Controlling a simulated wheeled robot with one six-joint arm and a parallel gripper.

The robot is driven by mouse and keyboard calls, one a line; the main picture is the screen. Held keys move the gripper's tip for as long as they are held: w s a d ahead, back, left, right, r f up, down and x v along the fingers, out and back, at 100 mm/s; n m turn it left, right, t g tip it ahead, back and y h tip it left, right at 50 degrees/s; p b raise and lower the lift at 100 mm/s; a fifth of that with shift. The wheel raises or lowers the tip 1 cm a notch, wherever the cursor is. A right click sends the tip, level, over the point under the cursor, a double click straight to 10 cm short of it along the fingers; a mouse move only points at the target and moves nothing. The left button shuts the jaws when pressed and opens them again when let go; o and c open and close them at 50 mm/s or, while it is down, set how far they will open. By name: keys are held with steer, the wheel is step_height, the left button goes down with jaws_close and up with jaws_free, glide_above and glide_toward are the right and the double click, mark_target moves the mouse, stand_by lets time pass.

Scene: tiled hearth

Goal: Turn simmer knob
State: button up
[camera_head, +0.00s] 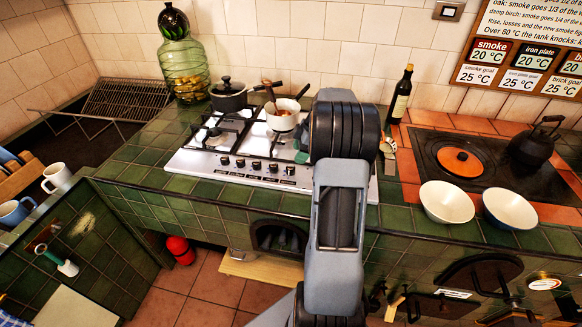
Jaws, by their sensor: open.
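A white gas hob (210,167) is set in the green tiled counter, left of the middle. A row of several small black knobs (256,166) runs along its front edge. No label is readable, so I cannot tell which is the simmer knob. My grey and black arm rises in front of the hob's right end and covers part of it. My gripper is not visible; the thick black arm joint blocks the view behind it. The knobs that show are clear of my arm.
A dark lidded pot (229,98) and a white saucepan (283,119) stand on the hob. A wine bottle (400,97) stands behind, to the right. Two white bowls, one here (446,203), sit near the right front edge, before a black kettle (535,146). A large glass jar (184,70) stands back left.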

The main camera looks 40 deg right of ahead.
mark_target(291, 167)
steer(key=x, duration=0.7)
steer(key=shift+f, duration=0.25)
steer(key=c, duration=0.9)
